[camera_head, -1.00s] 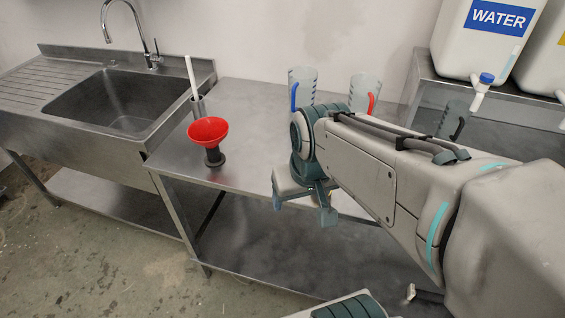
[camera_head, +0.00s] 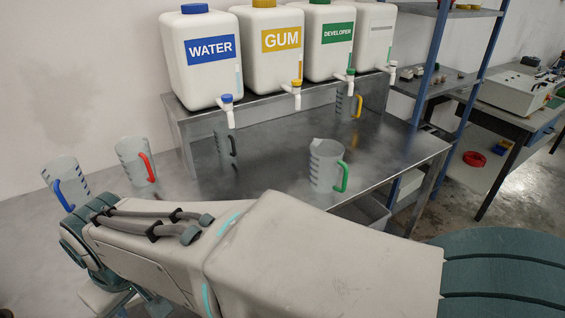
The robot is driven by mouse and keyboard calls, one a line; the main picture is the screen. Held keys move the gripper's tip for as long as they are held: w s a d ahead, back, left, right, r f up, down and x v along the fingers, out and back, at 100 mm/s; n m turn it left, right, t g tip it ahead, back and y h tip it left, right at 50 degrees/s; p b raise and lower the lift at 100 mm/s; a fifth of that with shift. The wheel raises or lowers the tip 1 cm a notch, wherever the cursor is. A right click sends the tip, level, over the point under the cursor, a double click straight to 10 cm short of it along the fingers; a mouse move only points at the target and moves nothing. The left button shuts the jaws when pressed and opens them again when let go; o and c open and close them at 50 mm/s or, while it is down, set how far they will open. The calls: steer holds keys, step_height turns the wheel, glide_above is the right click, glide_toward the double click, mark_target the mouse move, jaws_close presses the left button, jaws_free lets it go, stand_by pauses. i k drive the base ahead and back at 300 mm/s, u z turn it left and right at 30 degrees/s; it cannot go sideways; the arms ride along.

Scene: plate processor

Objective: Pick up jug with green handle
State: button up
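The jug with the green handle (camera_head: 326,166) stands upright on the metal table, right of centre in the head view. It is clear with dark markings, and its green handle faces right. My arm crosses the lower part of the view, in front of the table. My gripper (camera_head: 132,306) is at the bottom left edge, mostly cut off, far to the left of the green-handled jug. Its fingertips are not clearly shown, so I cannot tell whether it is open or shut.
Jugs with blue (camera_head: 65,183), red (camera_head: 135,162), black (camera_head: 226,146) and yellow (camera_head: 347,104) handles stand nearby. Tanks labelled water (camera_head: 203,62), gum (camera_head: 268,52) and developer (camera_head: 325,48) line the raised shelf (camera_head: 186,122). A blue rack post (camera_head: 436,60) stands right of the table.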

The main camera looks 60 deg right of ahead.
mark_target(330, 171)
steer(key=z, duration=3.85)
steer(key=i, duration=1.95)
steer(key=u, duration=2.05)
